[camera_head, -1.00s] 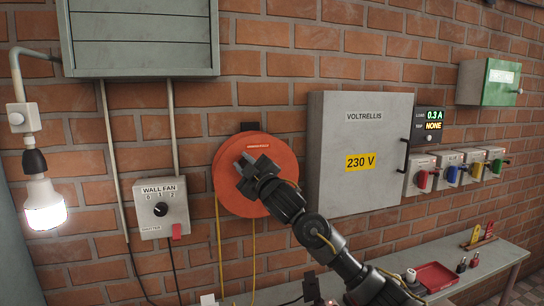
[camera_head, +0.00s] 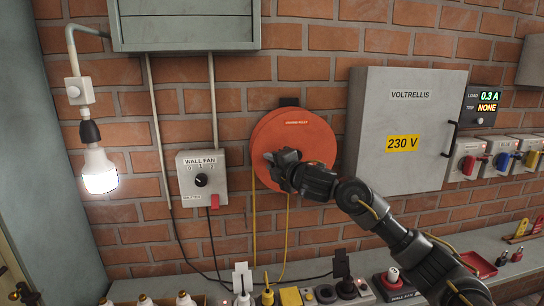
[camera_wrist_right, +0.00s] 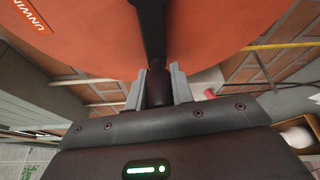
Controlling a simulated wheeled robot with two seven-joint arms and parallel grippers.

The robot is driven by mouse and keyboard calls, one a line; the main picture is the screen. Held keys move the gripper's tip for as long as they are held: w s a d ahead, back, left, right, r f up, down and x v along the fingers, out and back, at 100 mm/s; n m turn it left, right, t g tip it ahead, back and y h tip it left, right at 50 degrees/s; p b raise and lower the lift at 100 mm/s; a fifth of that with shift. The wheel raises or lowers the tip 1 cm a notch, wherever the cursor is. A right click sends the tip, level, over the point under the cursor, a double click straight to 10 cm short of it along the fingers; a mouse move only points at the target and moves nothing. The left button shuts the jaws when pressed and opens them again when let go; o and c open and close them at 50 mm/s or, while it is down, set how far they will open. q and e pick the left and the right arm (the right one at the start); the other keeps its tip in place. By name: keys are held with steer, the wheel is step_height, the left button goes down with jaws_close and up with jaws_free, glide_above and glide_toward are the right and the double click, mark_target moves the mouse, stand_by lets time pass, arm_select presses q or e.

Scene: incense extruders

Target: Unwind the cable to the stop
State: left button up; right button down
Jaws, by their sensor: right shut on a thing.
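The orange cable reel (camera_head: 312,142) is mounted on the brick wall, with a label at its top. The wrist view shows its orange face (camera_wrist_right: 90,30) close up, with part of a label reading "UNWIN". Yellow cable (camera_head: 287,235) hangs from the reel in two strands towards the bench. My right gripper (camera_head: 277,166) is at the lower left of the reel's face. In the wrist view its two grey fingers (camera_wrist_right: 158,88) are shut on a dark crank handle (camera_wrist_right: 157,90), with a dark arm (camera_wrist_right: 152,30) running up across the face. My left gripper is not in view.
The wall fan switch box (camera_head: 203,172) is left of the reel, and the grey 230 V cabinet (camera_head: 400,110) is close on the right. A lit bulb (camera_head: 99,172) hangs at the left. The bench (camera_head: 440,250) below holds plugs, sockets and a red tray (camera_head: 478,263).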

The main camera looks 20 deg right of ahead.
steer(key=shift+s+d+f+n+g+h, duration=0.1)
steer(key=shift+d+f+n+g+h, duration=0.2)
steer(key=shift+f+n, duration=0.55)
steer(key=shift+w+d+f+n+g+h, duration=0.1)
steer(key=shift+d+f+n+g+h, duration=0.25)
steer(key=shift+f+n, duration=0.5)
steer(key=shift+s+d+f+n+g+h, duration=0.15)
steer(key=shift+f+n+g+h, duration=0.35)
steer(key=shift+n, duration=0.5)
steer(key=shift+f, duration=0.2)
steer(key=c, duration=1.2)
jaws_free()
steer(key=shift+r, duration=0.1)
steer(key=p+v, duration=0.1)
steer(key=v, duration=0.9)
steer(key=shift+s, duration=0.4)
